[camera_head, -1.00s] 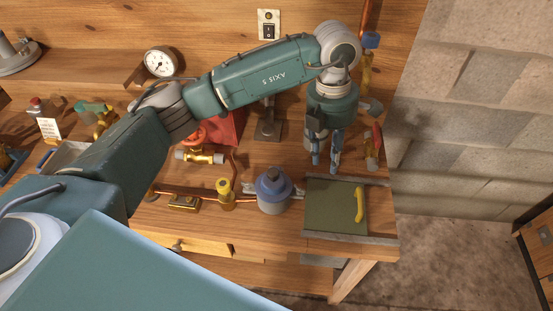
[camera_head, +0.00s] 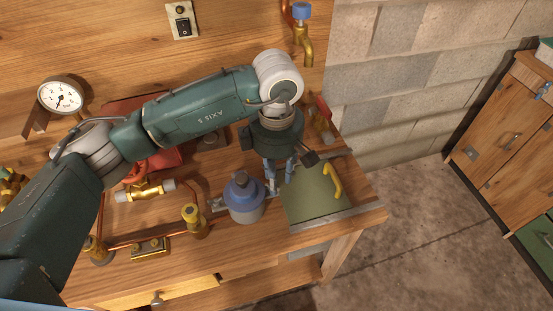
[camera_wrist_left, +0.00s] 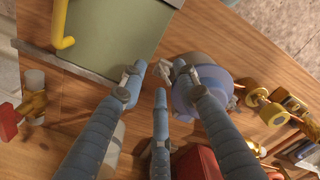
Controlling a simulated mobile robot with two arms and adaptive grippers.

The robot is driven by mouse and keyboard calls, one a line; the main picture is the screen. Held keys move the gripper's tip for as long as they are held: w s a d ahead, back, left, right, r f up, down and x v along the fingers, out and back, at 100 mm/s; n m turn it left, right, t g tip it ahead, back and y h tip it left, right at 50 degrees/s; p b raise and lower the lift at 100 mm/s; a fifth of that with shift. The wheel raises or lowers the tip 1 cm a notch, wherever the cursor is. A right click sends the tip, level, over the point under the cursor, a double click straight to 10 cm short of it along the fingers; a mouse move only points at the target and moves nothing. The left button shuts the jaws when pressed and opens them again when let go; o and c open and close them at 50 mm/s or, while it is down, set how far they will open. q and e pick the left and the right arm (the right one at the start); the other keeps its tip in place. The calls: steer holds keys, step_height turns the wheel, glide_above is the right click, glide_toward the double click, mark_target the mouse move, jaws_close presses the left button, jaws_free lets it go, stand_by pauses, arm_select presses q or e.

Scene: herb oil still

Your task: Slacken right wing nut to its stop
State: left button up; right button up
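A small vessel (camera_head: 246,206) with a blue lid stands on the wooden bench, left of the green panel. A small grey metal piece, which looks like the right wing nut (camera_head: 272,187), sits at its right side. My left gripper (camera_head: 278,177) points down just right of the vessel. Its three fingers are spread in the wrist view (camera_wrist_left: 155,78), with nothing visibly clamped. Contact with the nut cannot be told. My right gripper is not in view.
A green panel with a yellow handle (camera_head: 334,182) lies right of the vessel. Brass valves and copper pipe (camera_head: 194,221) are left of it. A red-handled valve (camera_head: 322,118) stands behind the gripper. Floor is clear right of the bench.

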arm_select(q)
steer(key=shift+f, duration=1.35)
steer(key=shift+c, duration=0.5)
jaws_close()
steer(key=shift+w+d+f+n, duration=0.1)
steer(key=shift+n, duration=0.9)
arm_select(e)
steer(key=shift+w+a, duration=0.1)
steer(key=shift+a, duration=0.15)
